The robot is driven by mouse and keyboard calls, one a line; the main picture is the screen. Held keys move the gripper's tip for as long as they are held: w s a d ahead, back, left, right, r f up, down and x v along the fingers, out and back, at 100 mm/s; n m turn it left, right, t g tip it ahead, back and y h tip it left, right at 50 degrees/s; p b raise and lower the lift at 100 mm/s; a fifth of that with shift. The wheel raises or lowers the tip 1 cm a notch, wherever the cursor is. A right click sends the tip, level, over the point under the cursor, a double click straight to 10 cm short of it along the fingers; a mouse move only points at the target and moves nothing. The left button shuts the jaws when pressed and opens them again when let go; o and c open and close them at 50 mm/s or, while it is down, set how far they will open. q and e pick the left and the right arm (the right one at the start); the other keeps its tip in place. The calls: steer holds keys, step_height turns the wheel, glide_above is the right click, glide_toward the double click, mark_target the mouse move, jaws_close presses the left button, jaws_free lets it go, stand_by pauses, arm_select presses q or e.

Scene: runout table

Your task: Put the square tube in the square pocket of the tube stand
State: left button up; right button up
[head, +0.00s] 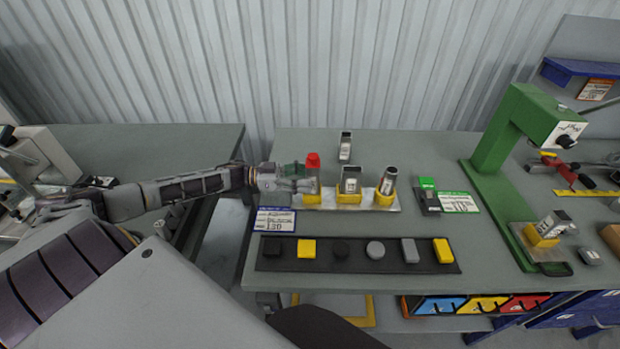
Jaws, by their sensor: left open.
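The tube stand (333,207) is a pale metal plate with yellow pockets, at the back middle of the table. A red-topped piece (313,160) is at its left pocket, partly hidden by my gripper. A square-looking grey metal tube (350,178) stands upright in the middle pocket. A round-looking metal tube (389,180) stands, slightly tilted in view, in the right pocket. Another small metal tube (345,147) is on the table behind the stand. My left gripper (307,184) is open, beside the red-topped piece; whether its fingers surround it is unclear. My right gripper is out of view.
A dark strip (330,266) with several small blocks lies in front of the stand. A price-style card (274,220) is at left, and a green-and-black box (428,197) at right. A green press (497,140) with a metal piece (553,224) in a yellow holder stands farther right.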

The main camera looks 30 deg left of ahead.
arm_select(q)
steer(key=shift+v, duration=2.4)
